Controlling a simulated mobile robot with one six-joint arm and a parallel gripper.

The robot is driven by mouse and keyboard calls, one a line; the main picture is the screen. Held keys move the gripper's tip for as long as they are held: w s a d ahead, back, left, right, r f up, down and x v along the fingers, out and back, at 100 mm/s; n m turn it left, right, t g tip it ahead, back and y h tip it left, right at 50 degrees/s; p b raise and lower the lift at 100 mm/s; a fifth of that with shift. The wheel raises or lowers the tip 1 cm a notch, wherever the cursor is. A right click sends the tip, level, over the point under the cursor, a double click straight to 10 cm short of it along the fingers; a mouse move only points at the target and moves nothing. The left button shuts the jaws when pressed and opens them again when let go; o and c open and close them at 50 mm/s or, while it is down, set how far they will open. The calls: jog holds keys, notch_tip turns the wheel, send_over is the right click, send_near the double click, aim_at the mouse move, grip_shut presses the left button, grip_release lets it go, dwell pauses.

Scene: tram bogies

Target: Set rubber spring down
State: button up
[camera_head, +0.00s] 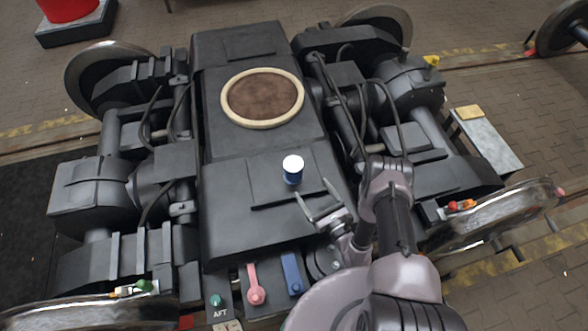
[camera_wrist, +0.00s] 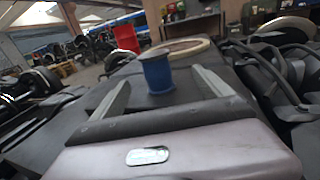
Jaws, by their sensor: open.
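A blue spool-shaped piece with a bright white-metal top (camera_head: 292,169), which looks like the rubber spring, stands upright on the raised dark plate (camera_head: 262,196) of the bogie's middle beam. In the wrist view the same blue piece (camera_wrist: 157,76) shows straight ahead, framed between the two fingers. My gripper (camera_head: 311,201) is open and empty. Its fingers are spread just in front of and to the right of the piece, and the head view shows a small gap between them and it. Nothing of the piece's front side is hidden.
A round brown pad with a cream rim (camera_head: 262,97) lies further back on the beam. Pink (camera_head: 255,283) and blue (camera_head: 291,273) levers and a green knob labelled AFT stand at the front edge. Cables and housings flank both sides. The plate around the piece is clear.

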aim_at(289, 160)
jog(key=b+x, duration=0.1)
jog(key=x, duration=0.4)
jog(key=b+x, duration=0.2)
jog(key=x, duration=0.3)
jog(key=a+b+x, duration=0.1)
jog(key=b+x, duration=0.1)
jog(key=x, duration=0.3)
jog(key=shift+s+a+f, duration=0.15)
jog(key=shift+f, duration=0.1)
jog(key=shift+r, duration=0.1)
jog(key=c, duration=1.7)
grip_shut()
jog(key=shift+r, duration=0.1)
